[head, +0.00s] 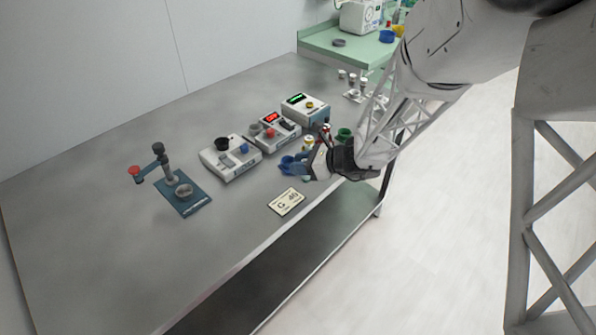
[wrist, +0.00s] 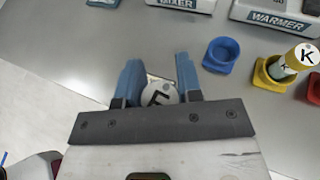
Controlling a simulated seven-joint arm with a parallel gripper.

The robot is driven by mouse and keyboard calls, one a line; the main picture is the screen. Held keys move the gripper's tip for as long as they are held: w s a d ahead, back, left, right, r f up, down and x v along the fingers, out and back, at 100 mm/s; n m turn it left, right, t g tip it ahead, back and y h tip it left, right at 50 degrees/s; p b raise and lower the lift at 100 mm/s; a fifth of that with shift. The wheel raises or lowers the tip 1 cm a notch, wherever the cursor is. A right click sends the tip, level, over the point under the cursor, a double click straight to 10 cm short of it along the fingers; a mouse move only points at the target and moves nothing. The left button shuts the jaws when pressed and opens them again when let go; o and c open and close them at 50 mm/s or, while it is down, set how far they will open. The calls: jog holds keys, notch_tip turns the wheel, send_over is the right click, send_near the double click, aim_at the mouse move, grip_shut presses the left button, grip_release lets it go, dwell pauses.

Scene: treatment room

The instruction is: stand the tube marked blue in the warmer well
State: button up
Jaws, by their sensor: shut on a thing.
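My gripper (head: 303,166) is low over the front part of the bench; in the wrist view its two blue fingers (wrist: 160,85) are shut on a tube (wrist: 160,95). Its round white top carries a dark letter, and I see it almost end-on. Its colour marking is hidden. A blue holder (wrist: 222,54) stands empty to the right of the fingers. The warmer (wrist: 272,18), named by its label, is at the upper right in the wrist view. In the head view it appears to be the middle box with a red display (head: 283,133); its grey round well (head: 256,129) seems to be on top.
A yellow holder (wrist: 264,75) carries a tube (wrist: 296,62) with K on its top. A red holder (wrist: 314,90) is beside it. The mixer (head: 230,160) is left of the warmer, a green-display box (head: 311,112) behind. A teal-based stand (head: 189,199) and a card (head: 286,202) are nearby.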

jog(key=shift+w+d+r+m+t+h, duration=1.4)
jog(key=shift+w+r+m, duration=0.55)
jog(key=shift+w, duration=2.65)
jog(key=shift+w+d+r+m+t+h, duration=1.5)
jog(key=shift+w+r, duration=0.9)
jog(key=shift+w, duration=2.15)
jog(key=shift+w+d+r+m+t+h, duration=1.3)
jog(key=shift+w+r+m, duration=0.7)
jog(key=shift+w, duration=2.6)
jog(key=a+f+n+g+y, duration=0.3)
jog(key=a+n, duration=0.1)
jog(key=a, duration=0.4)
jog(key=w+a+f+n+g+y, duration=0.1)
jog(key=a+f+n+g+y, duration=0.2)
jog(key=a, duration=0.6)
jog(key=a+f+n+g+y, duration=0.2)
jog(key=a+f+n+g, duration=0.1)
jog(key=a, duration=0.5)
jog(key=shift+w+a+f+n+g+y, duration=0.35)
jog(key=shift+f+n, duration=0.2)
jog(key=shift+n, duration=0.4)
jog(key=shift+f, duration=0.1)
jog(key=shift+f, duration=2.75)
